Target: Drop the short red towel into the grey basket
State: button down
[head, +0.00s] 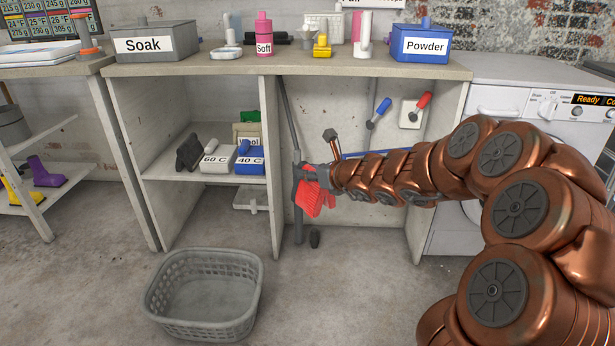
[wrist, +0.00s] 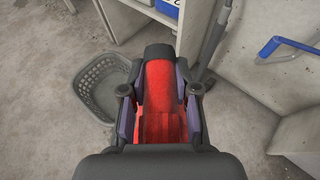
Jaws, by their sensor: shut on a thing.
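The short red towel (head: 317,196) hangs from my gripper (head: 312,170), in front of the bench's open bay in the head view. In the wrist view the red towel (wrist: 160,90) lies between the two fingers of my gripper (wrist: 160,97), which is shut on it. The grey basket (head: 203,332) stands on the floor at the lower left in the head view and looks empty. The towel is above the floor, to the right of the basket and apart from it. The basket (wrist: 86,82) also shows in the wrist view, partly hidden behind my gripper.
The bench's middle divider (head: 270,165) stands just left of my gripper. A shelf holds a white bin (head: 217,163) and a blue bin (head: 250,166). A grey pole (head: 298,225) leans close by. The floor (head: 330,285) right of the basket is clear.

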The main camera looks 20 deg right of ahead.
aim_at(206, 302)
jog(key=u, duration=0.45)
jog(key=k, duration=0.5)
jog(key=u, duration=1.45)
jog(key=i, duration=1.6)
jog(key=z, duration=1.05)
jog(key=i, duration=0.8)
jog(key=z, duration=0.85)
